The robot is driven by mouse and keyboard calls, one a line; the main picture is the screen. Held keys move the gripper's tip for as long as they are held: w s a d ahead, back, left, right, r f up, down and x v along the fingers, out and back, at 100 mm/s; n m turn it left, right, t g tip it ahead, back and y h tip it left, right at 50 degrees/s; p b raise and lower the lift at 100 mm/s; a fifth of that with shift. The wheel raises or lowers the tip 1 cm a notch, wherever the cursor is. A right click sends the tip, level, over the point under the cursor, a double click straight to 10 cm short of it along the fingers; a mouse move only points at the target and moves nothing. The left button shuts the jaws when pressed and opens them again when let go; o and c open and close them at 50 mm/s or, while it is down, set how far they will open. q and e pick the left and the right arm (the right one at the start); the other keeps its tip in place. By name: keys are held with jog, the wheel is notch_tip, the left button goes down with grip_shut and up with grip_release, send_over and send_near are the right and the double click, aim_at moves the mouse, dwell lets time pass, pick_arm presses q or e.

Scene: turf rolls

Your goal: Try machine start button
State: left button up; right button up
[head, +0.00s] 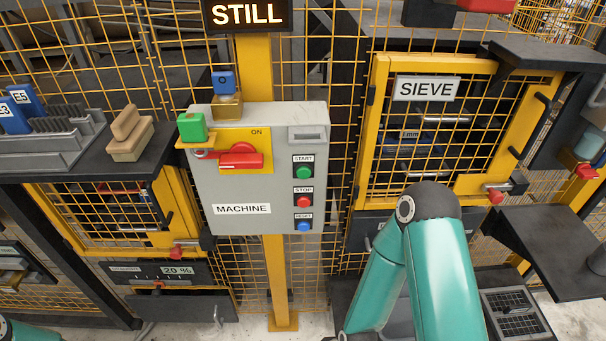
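The grey machine box (260,195) stands on a yellow post at the middle of the head view. Its green start button (303,172) is at the top of a column, above the red stop button (303,202) and the blue reset button (303,226). A red rotary switch (240,157) on a yellow plate lies roughly level, with "ON" printed above it. A green block-like lock (192,127) sits at the box's left edge, and a blue one (223,82) stands above the box. Neither of my grippers is in view; only arm parts show.
A lit sign (248,14) reads "STILL". The yellow sieve door (376,130) is right of the box. A dark shelf (80,165) at left holds a tan block (130,134). A dark shelf (545,252) juts out at lower right. My teal right arm stands before the sieve's lower side.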

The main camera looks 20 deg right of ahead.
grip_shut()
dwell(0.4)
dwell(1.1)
